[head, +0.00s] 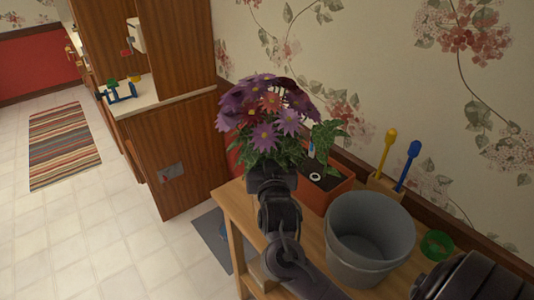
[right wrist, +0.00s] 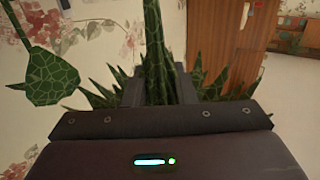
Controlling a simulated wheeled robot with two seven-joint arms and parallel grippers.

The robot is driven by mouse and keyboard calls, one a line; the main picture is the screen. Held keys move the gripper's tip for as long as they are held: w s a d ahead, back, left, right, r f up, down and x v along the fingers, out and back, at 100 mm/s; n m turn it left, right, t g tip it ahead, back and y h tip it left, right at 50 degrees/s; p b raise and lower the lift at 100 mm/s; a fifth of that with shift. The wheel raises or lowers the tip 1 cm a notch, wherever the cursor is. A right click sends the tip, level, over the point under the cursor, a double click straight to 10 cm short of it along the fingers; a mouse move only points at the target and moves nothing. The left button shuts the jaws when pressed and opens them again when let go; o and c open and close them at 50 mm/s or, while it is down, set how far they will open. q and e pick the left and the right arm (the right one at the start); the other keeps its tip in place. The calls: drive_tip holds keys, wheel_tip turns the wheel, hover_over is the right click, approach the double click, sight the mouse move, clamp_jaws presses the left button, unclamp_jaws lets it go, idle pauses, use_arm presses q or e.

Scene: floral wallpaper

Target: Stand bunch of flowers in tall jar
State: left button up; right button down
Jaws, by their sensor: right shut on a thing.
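The bunch of purple, pink and reddish flowers (head: 268,112) is upright with green leaves below the blooms. My right gripper (head: 270,172) is shut on its stems, near the left end of the wooden table. In the right wrist view, green stems (right wrist: 158,50) stand between the fingers (right wrist: 158,88); the blooms are out of that view. A grey round open pot (head: 368,250), the only large jar-like vessel I see, stands on the table to the right of the flowers and apart from them. Its inside looks empty as far as it shows. My left gripper is not in view.
An orange planter (head: 325,192) with a leafy plant stands behind the gripper. A wooden holder (head: 385,187) with yellow and blue tools stands behind the pot, and a green ring (head: 437,245) lies right of it. A wooden cabinet (head: 178,150) is at left.

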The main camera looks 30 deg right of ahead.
drive_tip(key=c, duration=1.1)
unclamp_jaws()
drive_tip(key=shift+f, duration=0.1)
drive_tip(key=b+v, duration=0.1)
drive_tip(key=v, duration=0.7)
drive_tip(key=shift+b, duration=0.35)
